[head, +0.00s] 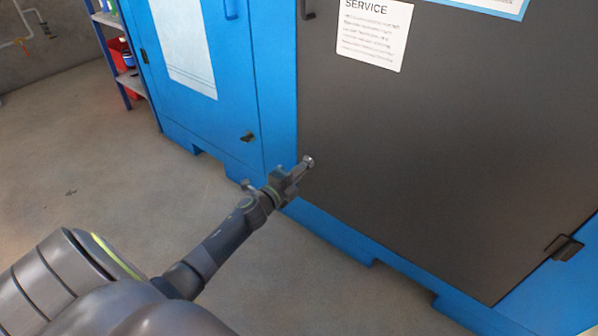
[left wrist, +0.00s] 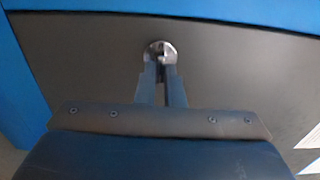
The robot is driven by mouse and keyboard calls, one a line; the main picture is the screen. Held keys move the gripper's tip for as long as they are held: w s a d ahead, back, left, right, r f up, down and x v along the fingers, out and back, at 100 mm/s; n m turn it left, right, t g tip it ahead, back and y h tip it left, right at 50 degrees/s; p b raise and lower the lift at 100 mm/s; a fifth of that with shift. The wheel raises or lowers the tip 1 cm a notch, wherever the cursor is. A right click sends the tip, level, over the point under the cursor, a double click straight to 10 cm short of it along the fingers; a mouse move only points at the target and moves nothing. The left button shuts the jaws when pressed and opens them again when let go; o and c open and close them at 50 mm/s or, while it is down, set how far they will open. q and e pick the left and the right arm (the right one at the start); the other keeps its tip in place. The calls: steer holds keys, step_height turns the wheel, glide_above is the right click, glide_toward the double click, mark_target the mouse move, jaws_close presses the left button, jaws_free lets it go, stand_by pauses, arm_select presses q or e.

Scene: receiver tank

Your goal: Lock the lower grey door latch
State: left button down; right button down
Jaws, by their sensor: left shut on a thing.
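The large dark grey door (head: 430,150) fills the right of the head view. Its lower latch (head: 309,160), a small round silvery fitting, sits low near the door's left edge. My left gripper (head: 303,167) reaches it from the lower left. In the left wrist view the latch (left wrist: 161,47) shows as a shiny disc, and the fingers (left wrist: 161,68) are closed on its small middle part. The fingers partly hide that part, so I cannot clearly tell how it is turned. My right gripper is out of view.
The blue door (head: 200,90) on the left has a small dark latch (head: 247,137). A shelf (head: 128,80) stands farther left.

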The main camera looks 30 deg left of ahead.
arm_select(q)
steer(key=c, duration=1.5)
jaws_free()
steer(key=shift+c, duration=0.2)
steer(key=shift+s, duration=0.1)
